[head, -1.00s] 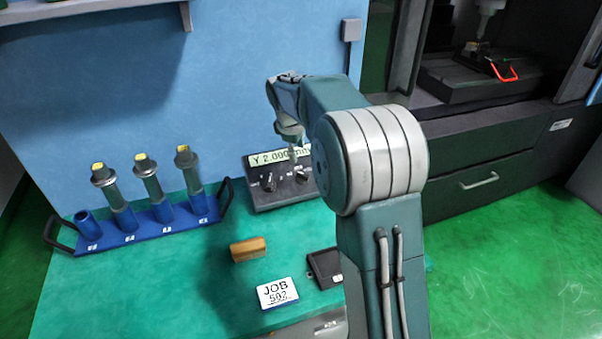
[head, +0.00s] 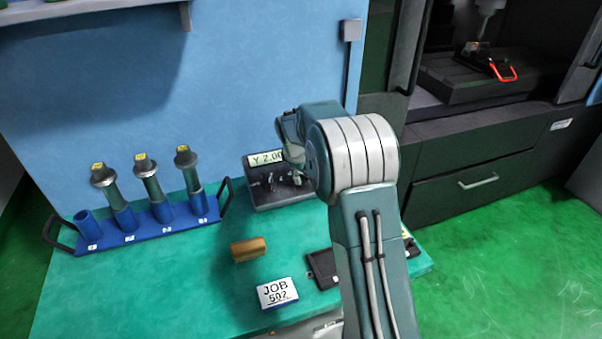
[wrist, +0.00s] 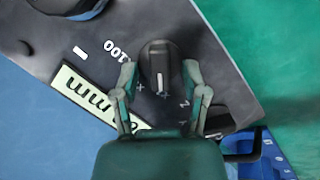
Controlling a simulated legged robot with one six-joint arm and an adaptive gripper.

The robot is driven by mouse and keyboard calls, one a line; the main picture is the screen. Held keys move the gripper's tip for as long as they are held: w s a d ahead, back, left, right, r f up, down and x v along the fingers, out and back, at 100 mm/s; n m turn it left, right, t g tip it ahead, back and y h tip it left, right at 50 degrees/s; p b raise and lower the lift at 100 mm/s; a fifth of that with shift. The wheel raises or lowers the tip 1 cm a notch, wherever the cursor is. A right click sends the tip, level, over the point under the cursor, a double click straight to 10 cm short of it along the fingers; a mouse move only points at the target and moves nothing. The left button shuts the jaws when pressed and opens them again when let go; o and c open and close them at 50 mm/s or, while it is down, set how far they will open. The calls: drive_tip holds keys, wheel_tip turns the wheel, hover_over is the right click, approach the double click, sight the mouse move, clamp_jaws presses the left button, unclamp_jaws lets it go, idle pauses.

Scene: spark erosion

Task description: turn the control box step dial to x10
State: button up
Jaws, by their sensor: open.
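The control box (head: 262,201) stands on the green bench against the blue wall, its lit display (head: 264,158) partly hidden by my arm. In the wrist view the black step dial (wrist: 158,52) has a white pointer line aimed down the picture. An "x100" mark (wrist: 115,50) lies to its upper left; smaller marks below it are hard to read. My gripper (wrist: 160,75) is open, one finger on each side of the dial. I cannot tell whether the fingers touch it. In the head view another dial (head: 268,181) shows on the box's left.
A blue rack (head: 165,229) with several dark holders stands left of the box. A wooden block (head: 248,249), a JOB 502 card (head: 277,293) and a dark flat item (head: 322,268) lie in front. A dark machine (head: 480,190) stands at the right.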

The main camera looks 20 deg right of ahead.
drive_tip(key=shift+c, duration=0.3)
clamp_jaws()
drive_tip(key=m, duration=0.4)
drive_tip(key=shift+d+f+g+y, duration=0.1)
drive_tip(key=shift+g+y, duration=0.3)
drive_tip(key=m+y, duration=0.1)
drive_tip(key=m, duration=0.4)
drive_tip(key=shift+d+f, duration=0.1)
drive_tip(key=shift+d, duration=0.05)
drive_tip(key=shift+m, duration=0.3)
drive_tip(key=shift+s, duration=0.1)
